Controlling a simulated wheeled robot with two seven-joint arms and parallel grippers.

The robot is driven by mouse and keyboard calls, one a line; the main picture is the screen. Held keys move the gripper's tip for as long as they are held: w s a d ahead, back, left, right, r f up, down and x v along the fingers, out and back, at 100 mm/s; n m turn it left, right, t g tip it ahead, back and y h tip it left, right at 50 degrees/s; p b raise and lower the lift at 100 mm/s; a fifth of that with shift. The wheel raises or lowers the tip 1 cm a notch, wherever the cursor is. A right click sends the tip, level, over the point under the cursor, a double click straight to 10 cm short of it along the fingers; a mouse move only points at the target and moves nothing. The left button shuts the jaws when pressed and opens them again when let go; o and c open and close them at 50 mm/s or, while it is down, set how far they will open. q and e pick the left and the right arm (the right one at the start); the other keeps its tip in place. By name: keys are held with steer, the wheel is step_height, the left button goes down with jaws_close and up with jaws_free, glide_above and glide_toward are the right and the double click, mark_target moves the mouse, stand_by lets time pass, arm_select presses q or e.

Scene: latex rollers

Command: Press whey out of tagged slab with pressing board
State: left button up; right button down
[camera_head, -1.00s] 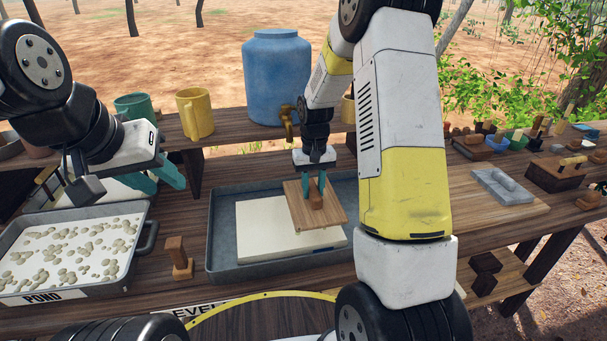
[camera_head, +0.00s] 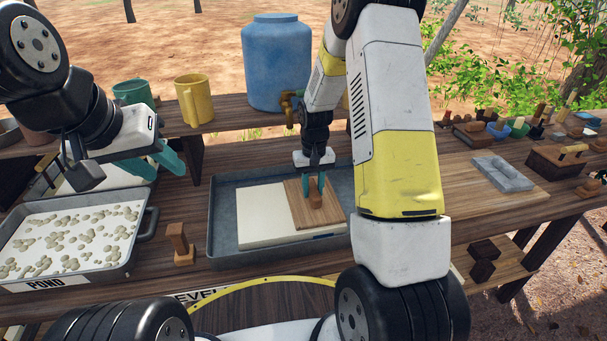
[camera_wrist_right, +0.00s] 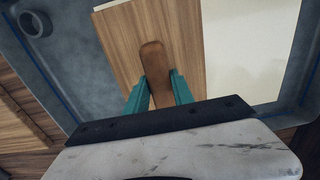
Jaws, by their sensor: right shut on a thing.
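The pressing board (camera_head: 298,211), a brown wooden plate with an upright handle (camera_head: 315,200), appears to lie flat on the right part of the white slab (camera_head: 262,216). My right gripper (camera_head: 314,186) is shut on the handle. In the right wrist view its teal fingers (camera_wrist_right: 159,88) flank the handle (camera_wrist_right: 154,58) above the board (camera_wrist_right: 118,35). My left gripper (camera_head: 160,166) is open and empty, above the area between the trays.
A tray labelled POND (camera_head: 75,240) with pale lumps stands at left. A small wooden block with a handle (camera_head: 179,245) stands between the trays. Mugs (camera_head: 193,100) and a blue water barrel (camera_head: 275,65) are behind. A grey mould (camera_head: 502,174) and several tools lie at right.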

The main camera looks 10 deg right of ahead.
steer(key=shift+f, duration=0.8)
stand_by(0.9)
steer(key=shift+r, duration=0.1)
steer(key=shift+r, duration=2.95)
steer(key=shift+d, duration=0.1)
